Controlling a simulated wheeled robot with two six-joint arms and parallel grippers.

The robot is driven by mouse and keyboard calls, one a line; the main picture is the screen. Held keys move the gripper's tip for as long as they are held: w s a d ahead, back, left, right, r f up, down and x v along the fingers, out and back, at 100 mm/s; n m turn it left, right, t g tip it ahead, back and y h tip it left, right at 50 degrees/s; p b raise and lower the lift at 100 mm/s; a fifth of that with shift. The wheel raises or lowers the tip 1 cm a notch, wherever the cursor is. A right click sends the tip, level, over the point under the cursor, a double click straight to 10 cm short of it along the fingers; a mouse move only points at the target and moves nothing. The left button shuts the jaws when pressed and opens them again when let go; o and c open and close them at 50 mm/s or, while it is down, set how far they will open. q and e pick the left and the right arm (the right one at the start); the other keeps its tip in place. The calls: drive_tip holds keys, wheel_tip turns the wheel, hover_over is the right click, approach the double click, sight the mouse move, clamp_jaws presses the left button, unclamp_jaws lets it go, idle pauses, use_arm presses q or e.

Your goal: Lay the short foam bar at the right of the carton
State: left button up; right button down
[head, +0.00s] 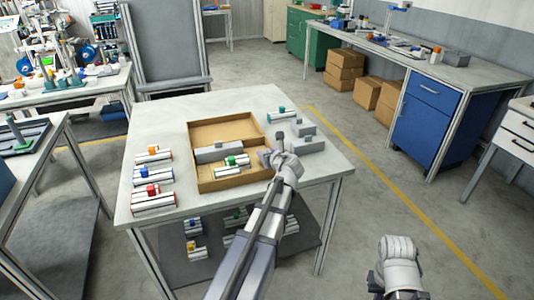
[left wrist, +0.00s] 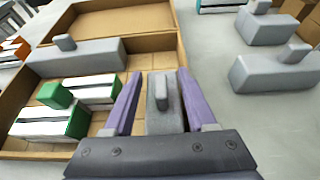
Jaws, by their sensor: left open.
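The open cardboard carton (head: 229,124) stands on the white table; its wall also shows in the left wrist view (left wrist: 177,25). A short grey foam bar with a knob (left wrist: 164,105) lies between my left gripper's fingers, seemingly just inside the carton's right wall; the head view hides it behind the gripper. My left gripper (head: 264,157) is open around this bar, its purple fingers (left wrist: 160,100) apart on both sides. A longer grey foam bar (head: 212,154) and green-ended white pieces (head: 230,168) lie inside the carton. My right gripper's fingers are out of view.
Two more grey foam bars (head: 303,128) (head: 315,144) rest on the table right of the carton, with a teal-ended piece (head: 279,116) behind. Several red-, orange- and blue-ended pieces (head: 153,198) line the left. The table's front right corner is clear.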

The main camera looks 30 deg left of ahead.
use_arm(q)
drive_tip(key=p+v, duration=0.4)
drive_tip(key=v, duration=0.8)
drive_tip(key=shift+d+r, duration=0.2)
drive_tip(key=s+d+f+n+g+h, duration=0.3)
drive_tip(key=s+d+n, duration=0.3)
drive_tip(key=d, duration=0.3)
drive_tip(key=s+d+f+n+g+h, duration=0.3)
drive_tip(key=s+d+f+n, duration=0.3)
drive_tip(key=d, duration=0.4)
drive_tip(key=s+d+f+n+g+h, duration=0.2)
drive_tip(key=s+d+f+n+h, duration=0.1)
drive_tip(key=s+d+n, duration=0.5)
drive_tip(key=shift+d+f+n+g, duration=0.4)
drive_tip(key=shift+d+f+n, duration=0.4)
drive_tip(key=shift+n, duration=0.3)
drive_tip(key=shift+s+r, duration=0.1)
